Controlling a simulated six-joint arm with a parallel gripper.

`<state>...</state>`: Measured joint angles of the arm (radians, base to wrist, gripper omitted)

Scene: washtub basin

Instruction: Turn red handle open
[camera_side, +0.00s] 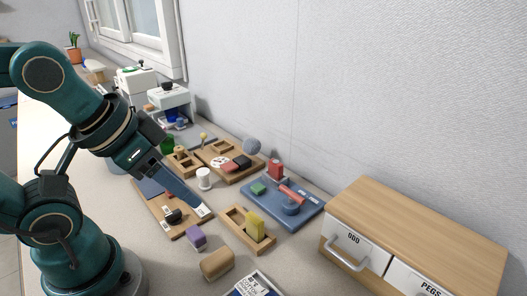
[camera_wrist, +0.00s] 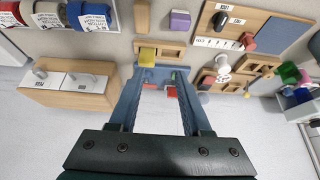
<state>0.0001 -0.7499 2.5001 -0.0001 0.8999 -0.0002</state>
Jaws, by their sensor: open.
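A red bar handle (camera_side: 291,195) lies across a round blue base (camera_side: 291,209) on the blue board (camera_side: 262,212). A red knob-like piece (camera_wrist: 249,42) shows on the wooden panel (camera_wrist: 262,17) in the wrist view. I cannot tell which of the two the task means. My gripper (camera_side: 208,213) is open and empty, pointing down to the right, to the left of the blue board in the side view. In the wrist view the fingers (camera_wrist: 159,71) are apart, with part of the blue board and small red pieces between and beyond them, partly hidden.
A wooden tray with a yellow block (camera_side: 255,224) stands in front of the blue board. A purple block (camera_side: 196,237) and a wooden block (camera_side: 217,263) lie nearer. A red upright block (camera_side: 275,168) and green block (camera_side: 259,188) share the blue board. A drawer cabinet (camera_side: 430,225) stands right.

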